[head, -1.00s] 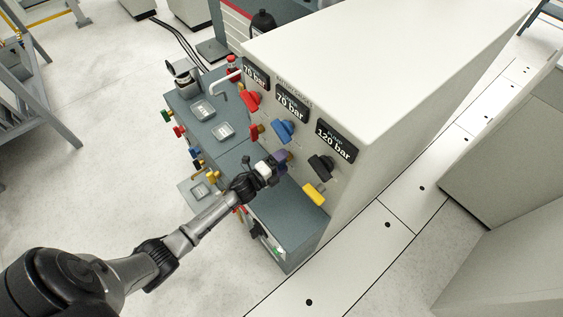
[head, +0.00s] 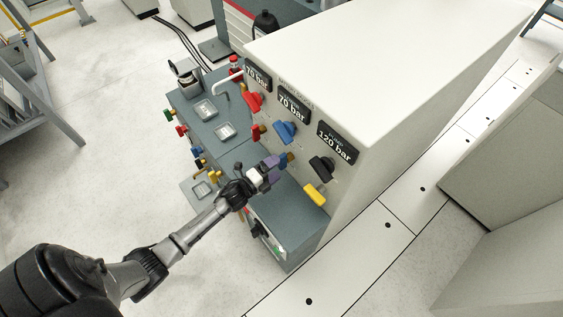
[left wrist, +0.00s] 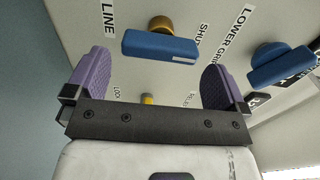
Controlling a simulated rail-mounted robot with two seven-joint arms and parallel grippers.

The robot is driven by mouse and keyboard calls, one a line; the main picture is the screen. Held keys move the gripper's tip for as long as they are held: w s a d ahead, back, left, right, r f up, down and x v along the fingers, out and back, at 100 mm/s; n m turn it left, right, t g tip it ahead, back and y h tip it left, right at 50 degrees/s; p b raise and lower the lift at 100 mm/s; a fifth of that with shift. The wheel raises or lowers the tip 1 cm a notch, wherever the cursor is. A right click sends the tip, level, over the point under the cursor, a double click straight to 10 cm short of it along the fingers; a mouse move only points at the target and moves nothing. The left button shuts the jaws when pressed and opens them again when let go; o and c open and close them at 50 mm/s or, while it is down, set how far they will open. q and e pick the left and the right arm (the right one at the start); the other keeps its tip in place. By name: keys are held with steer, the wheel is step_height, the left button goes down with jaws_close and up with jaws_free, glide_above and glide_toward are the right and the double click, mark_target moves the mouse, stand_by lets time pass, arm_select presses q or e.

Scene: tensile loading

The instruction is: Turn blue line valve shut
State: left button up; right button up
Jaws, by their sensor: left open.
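The blue line valve handle (left wrist: 160,47) sits on a brass stem (left wrist: 161,24) on the panel, next to labels reading "LINE" and "SHUT". It lies crosswise in the left wrist view. In the head view it is mostly hidden by my gripper, and a brass part (head: 290,157) shows beside the fingers. My left gripper (head: 273,167) is open. Its purple fingers also show in the left wrist view (left wrist: 156,68), one to each side of the handle, with gaps between. No contact is visible. My right gripper is not in view.
Another blue handle (left wrist: 281,65), by the "LOWER GRIP" label, is close to the right finger. The panel also carries a red handle (head: 252,101), a black handle (head: 321,168) and a yellow handle (head: 314,196). A grey cabinet (head: 288,215) stands below the gripper.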

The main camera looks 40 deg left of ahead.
arm_select(q)
steer(key=s+a+p, duration=0.1)
steer(key=s, duration=0.8)
steer(key=shift+s+a, duration=0.35)
